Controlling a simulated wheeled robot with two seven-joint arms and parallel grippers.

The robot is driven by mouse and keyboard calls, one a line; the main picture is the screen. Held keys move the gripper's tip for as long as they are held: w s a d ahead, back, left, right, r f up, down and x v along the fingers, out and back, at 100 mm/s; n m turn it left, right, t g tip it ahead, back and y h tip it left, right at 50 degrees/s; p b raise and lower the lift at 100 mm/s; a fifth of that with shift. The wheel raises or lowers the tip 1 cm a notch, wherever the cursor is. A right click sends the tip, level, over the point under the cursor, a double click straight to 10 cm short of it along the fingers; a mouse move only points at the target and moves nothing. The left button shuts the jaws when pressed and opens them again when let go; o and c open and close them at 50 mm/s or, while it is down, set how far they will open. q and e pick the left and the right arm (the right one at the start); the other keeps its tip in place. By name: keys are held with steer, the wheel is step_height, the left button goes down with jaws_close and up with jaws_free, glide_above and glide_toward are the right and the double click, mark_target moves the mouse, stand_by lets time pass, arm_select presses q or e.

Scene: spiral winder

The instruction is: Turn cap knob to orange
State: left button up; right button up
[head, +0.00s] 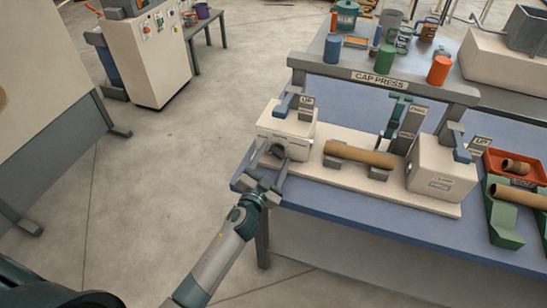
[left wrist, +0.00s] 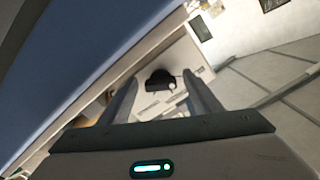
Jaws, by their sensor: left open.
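The cap knob (head: 277,151) is a small dark round knob on the front end of the left white block (head: 299,129) of the cap press. In the left wrist view the black knob (left wrist: 160,80) shows between my fingers, ahead of the tips, with a small pale spot at its right. My left gripper (head: 270,161) is open, its two fingers pointing at the knob from in front. I cannot tell whether the fingers touch it. No orange mark can be made out near the knob. My right gripper is not in view.
A brown tube (head: 359,154) lies on grey rests between the left block and a right white block (head: 441,170). A blue lever (head: 286,104) stands on the left block. A red bin (head: 517,168) and green tube rack (head: 505,217) are at the right. Open floor lies left.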

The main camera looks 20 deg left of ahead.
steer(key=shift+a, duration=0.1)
arm_select(q)
steer(key=c, duration=1)
steer(key=shift+c, duration=0.2)
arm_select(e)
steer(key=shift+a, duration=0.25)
